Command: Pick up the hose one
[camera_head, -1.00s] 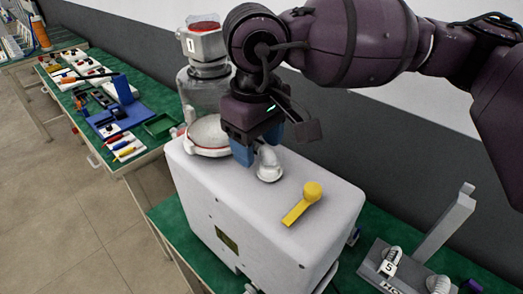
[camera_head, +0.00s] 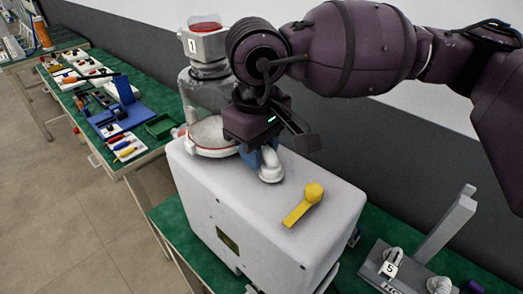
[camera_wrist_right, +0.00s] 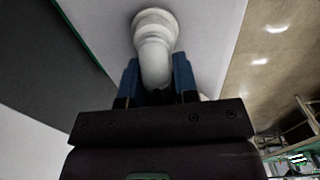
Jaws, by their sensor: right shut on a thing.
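The hose end, a white curved elbow (camera_head: 271,171), stands on top of the white pump box (camera_head: 240,185). My right gripper (camera_head: 258,158) is shut on the elbow, its blue fingers reaching down from above. In the right wrist view, the elbow (camera_wrist_right: 155,45) runs between the two blue fingers (camera_wrist_right: 157,78), one on each side, and its wider ringed end points away from the gripper. The fingers partly hide the elbow in the head view. A clear canister (camera_head: 205,90) with a label "1" stands behind the gripper. My left gripper is not in view.
A yellow lever (camera_head: 304,205) lies on the box top, right of the elbow. A round white red-rimmed part (camera_head: 212,137) is beside the gripper. A tool-covered green bench (camera_head: 90,100) is at left.

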